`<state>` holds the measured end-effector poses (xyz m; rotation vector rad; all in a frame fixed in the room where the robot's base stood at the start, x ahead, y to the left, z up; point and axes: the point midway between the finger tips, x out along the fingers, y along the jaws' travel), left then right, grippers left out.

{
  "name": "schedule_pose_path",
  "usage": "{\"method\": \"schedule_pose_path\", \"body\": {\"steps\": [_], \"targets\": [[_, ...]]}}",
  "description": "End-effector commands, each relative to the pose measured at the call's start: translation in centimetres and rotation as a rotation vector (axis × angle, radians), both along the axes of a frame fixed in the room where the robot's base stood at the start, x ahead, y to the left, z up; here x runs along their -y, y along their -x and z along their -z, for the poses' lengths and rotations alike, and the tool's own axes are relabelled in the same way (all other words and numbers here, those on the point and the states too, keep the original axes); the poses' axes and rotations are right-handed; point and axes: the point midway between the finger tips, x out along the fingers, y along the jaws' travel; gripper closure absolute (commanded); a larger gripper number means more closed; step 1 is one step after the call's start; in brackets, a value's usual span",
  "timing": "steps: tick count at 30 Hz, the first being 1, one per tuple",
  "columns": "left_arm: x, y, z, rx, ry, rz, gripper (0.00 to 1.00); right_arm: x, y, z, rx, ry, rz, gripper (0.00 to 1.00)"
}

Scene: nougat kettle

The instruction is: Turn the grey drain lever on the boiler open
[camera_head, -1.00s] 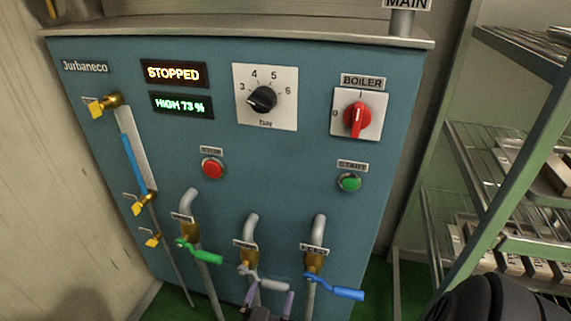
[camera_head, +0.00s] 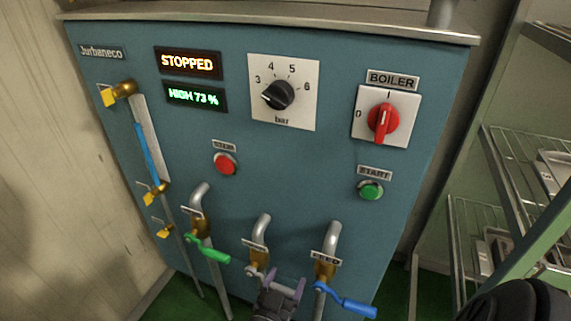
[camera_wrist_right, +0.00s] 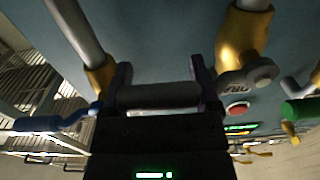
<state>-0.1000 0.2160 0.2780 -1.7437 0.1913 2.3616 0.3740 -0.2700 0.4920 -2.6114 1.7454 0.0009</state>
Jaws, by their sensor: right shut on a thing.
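The blue-green boiler (camera_head: 300,165) fills the middle of the head view. Three pipes with brass valves come out low on its front. The grey drain lever (camera_head: 284,287) is on the middle valve and is mostly covered by my right gripper (camera_head: 277,284). The right gripper's purple fingers are shut on the lever's handle. In the right wrist view the grey handle (camera_wrist_right: 158,95) lies crosswise between the two fingers (camera_wrist_right: 162,88), near the brass valve body (camera_wrist_right: 240,42). My left gripper is not in view.
A green lever (camera_head: 210,252) is left of the grey one and a blue lever (camera_head: 345,303) right of it, both close to my gripper. A red button (camera_head: 226,163), green button (camera_head: 370,190) and red switch (camera_head: 383,122) are above. A wire shelf (camera_head: 525,190) stands at right.

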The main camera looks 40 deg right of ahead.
Motion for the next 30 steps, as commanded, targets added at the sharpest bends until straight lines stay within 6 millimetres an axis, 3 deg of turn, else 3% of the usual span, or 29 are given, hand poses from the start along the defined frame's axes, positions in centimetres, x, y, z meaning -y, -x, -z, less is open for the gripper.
{"method": "schedule_pose_path", "body": {"steps": [11, 22, 24, 30], "targets": [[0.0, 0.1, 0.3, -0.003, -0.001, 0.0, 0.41, -0.1, 0.0, 0.4, 0.022, -0.011, -0.001, 1.0], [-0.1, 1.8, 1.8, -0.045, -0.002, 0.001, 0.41, -0.1, -0.1, 2.6, 0.235, -0.102, 0.001, 1.0], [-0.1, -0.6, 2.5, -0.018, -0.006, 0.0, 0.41, -0.2, -0.2, 3.0, 0.284, -0.122, 0.0, 1.0], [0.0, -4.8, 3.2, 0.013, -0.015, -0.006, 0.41, -0.3, -0.6, 4.0, 0.41, -0.174, 0.0, 1.0]]}}
